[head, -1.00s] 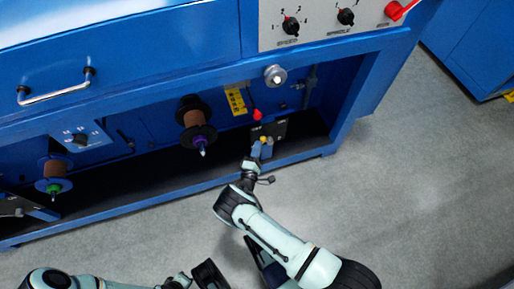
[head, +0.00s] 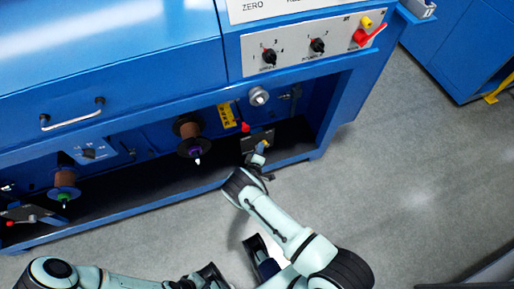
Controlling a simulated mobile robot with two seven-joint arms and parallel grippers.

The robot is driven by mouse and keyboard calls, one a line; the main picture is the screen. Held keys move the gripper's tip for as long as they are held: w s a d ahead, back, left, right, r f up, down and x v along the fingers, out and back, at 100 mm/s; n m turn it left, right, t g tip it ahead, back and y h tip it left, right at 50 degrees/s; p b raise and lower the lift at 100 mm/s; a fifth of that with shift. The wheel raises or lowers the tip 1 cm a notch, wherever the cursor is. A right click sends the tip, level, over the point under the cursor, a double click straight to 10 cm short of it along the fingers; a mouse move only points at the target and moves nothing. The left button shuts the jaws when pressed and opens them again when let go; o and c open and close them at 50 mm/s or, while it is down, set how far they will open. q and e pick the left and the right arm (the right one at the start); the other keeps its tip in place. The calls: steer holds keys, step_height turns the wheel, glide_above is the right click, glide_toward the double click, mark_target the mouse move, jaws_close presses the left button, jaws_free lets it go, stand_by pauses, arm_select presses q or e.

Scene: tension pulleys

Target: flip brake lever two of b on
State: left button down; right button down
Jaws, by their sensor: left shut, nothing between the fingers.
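Another red-tipped lever (head: 10,223) shows at the far left. I cannot tell which is brake lever two of b. My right gripper (head: 259,157) is at the dark plate, below the red-tipped lever; its fingers are small and partly hidden, so contact and opening are unclear. My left gripper (head: 208,276) is low at the bottom edge, shut and empty, away from the machine.
A brown spool (head: 190,138) hangs left of my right gripper, and another spool (head: 64,179) with a green tip further left. The shelf's lower blue rail (head: 165,204) runs in front. A knob panel (head: 310,47) is above. Grey floor (head: 400,190) is clear at right.

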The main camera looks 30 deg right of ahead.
arm_select(q)
steer(key=shift+s+r+p, duration=0.25)
steer(key=shift+r+p, duration=0.15)
arm_select(e)
steer(key=shift+s+d, duration=0.2)
steer(key=shift+d, duration=0.6)
steer(key=shift+s+d, duration=0.15)
steer(key=shift+d, duration=0.65)
steer(key=shift+s+d, duration=0.1)
